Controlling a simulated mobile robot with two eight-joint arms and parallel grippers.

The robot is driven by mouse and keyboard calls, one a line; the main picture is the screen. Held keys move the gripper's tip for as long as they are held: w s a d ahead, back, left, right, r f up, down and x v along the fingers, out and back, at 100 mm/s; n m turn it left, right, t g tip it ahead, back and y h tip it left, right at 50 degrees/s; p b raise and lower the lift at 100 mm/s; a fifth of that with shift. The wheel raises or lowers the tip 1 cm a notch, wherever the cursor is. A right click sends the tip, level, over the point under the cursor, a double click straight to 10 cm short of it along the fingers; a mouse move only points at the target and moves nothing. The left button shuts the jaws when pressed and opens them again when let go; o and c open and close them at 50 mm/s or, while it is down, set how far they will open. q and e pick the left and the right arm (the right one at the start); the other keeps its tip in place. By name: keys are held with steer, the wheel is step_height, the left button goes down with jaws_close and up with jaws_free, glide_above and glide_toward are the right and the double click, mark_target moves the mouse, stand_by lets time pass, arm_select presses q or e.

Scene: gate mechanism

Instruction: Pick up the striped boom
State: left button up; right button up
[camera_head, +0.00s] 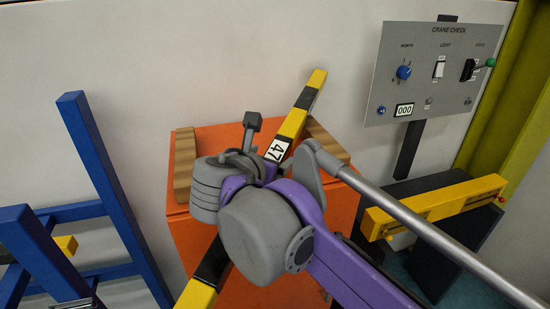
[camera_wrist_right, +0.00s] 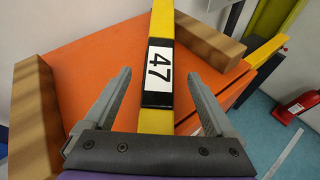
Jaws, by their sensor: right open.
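The striped boom (camera_head: 292,124) is a long yellow and black bar with a white "47" label (camera_head: 277,150). It lies slantwise over an orange cabinet, its middle hidden by my right wrist in the head view. In the right wrist view the boom (camera_wrist_right: 163,25) runs up between the fingers of my right gripper (camera_wrist_right: 160,76). That gripper is open, one finger on each side of the boom near the label, with a visible gap on both sides. My left gripper is not clearly seen.
The orange cabinet (camera_head: 182,229) has wooden blocks (camera_head: 184,165) at both sides of its top. A blue frame (camera_head: 100,160) stands at left. A grey panel (camera_head: 400,70) hangs on the wall at right, above a yellow bar (camera_head: 435,205). A red extinguisher (camera_wrist_right: 297,105) stands at right.

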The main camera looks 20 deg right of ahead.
mark_target(276, 153)
steer(key=shift+x, duration=2)
steer(key=shift+s+a, duration=0.1)
steer(key=shift+s, duration=0.05)
steer(key=shift+c, duration=0.9)
jaws_close()
